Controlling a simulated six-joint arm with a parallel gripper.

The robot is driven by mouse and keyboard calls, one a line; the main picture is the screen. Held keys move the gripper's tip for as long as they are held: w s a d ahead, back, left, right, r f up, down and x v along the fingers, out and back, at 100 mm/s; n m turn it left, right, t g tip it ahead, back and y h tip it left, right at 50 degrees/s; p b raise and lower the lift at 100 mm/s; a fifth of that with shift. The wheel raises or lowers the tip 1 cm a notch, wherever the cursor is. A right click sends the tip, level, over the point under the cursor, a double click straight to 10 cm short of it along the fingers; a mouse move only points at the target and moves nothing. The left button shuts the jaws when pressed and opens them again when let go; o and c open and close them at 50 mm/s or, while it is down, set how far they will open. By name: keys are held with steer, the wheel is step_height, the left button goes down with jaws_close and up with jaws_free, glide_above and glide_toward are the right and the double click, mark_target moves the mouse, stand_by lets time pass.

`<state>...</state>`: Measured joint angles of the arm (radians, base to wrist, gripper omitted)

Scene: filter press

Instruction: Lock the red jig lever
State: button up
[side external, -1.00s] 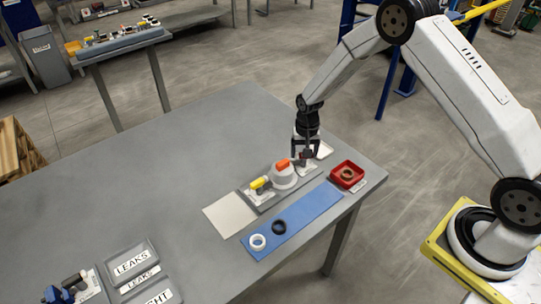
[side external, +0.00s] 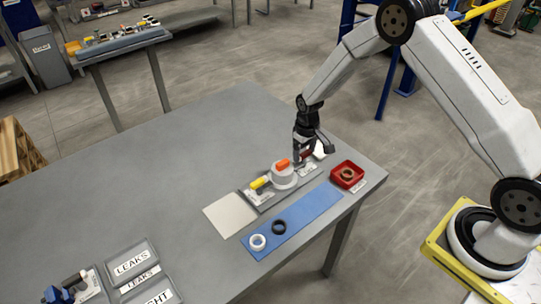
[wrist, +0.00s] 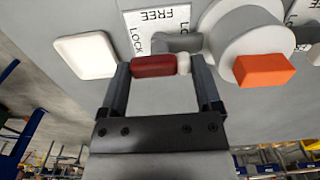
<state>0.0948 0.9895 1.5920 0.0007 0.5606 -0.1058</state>
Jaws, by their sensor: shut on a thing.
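The red jig lever handle (wrist: 153,65) lies between the two fingers of my gripper (wrist: 160,66) in the wrist view, with a pale piece at its right end. My gripper is shut on it. A grey bar (wrist: 178,42) shows just beyond the handle, beside the white round housing (wrist: 238,35). A label plate (wrist: 157,18) reading FREE and LOCK lies behind the handle, with LOCK partly covered. In the side view my gripper (side external: 304,158) is low over the right end of the grey jig base (side external: 256,204), and its fingers largely hide the red handle.
An orange block (side external: 283,164) sits on the housing, with a yellow handle (side external: 260,182) to its left. A blue strip (side external: 300,213) with a white ring and a black ring lies in front. A red tray (side external: 347,175) holding a brown ring is to the right. The table behind is clear.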

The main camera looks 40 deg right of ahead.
mark_target(304, 153)
stand_by(0.3)
steer(key=o, duration=1)
steer(key=shift+o, duration=0.2)
steer(key=shift+r, duration=0.15)
steer(key=shift+r, duration=3.8)
steer(key=shift+r, duration=0.1)
